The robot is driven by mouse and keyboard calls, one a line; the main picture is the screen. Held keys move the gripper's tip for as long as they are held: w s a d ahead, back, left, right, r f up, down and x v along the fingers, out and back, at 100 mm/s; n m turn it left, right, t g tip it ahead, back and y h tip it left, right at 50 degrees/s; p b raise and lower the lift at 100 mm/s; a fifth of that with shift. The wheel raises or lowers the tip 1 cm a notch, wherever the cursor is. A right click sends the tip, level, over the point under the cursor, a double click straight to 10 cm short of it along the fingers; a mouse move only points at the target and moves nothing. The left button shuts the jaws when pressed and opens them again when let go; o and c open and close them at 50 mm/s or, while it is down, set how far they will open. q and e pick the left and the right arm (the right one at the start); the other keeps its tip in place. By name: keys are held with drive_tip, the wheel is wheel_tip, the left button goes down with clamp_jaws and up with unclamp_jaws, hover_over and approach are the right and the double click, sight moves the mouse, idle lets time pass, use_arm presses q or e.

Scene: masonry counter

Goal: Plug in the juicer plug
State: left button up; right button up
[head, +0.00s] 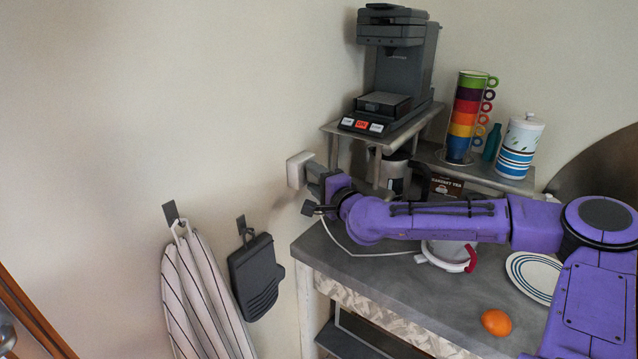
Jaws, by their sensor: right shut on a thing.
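My right gripper (311,191) reaches left past the counter edge, close to the wall. It is shut on the juicer plug, which is mostly hidden between the fingers. The white wall outlet (297,168) is just up and left of the fingertips. I cannot tell whether the plug touches it. A white cord (345,246) hangs from the gripper and runs across the counter toward the white juicer (445,253). The juicer stands on the counter behind my right forearm, which hides its upper part. My left gripper is not in view.
The grey counter (390,280) holds an orange (496,322) and a striped plate (535,275). A coffee machine (397,70) stands on a raised shelf, with stacked cups (466,115) and a canister (520,147) to its right. A towel (203,290) and a dark mitt (256,277) hang left.

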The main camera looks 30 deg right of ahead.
drive_tip(key=shift+w, duration=0.1)
drive_tip(key=o, duration=0.9)
drive_tip(key=shift+r, duration=0.1)
drive_tip(key=shift+o, duration=1.1)
drive_tip(key=shift+w+a, duration=0.1)
drive_tip(key=shift+a, duration=0.05)
drive_tip(key=shift+s, duration=0.35)
drive_tip(key=s+p, duration=0.2)
drive_tip(key=s, duration=0.8)
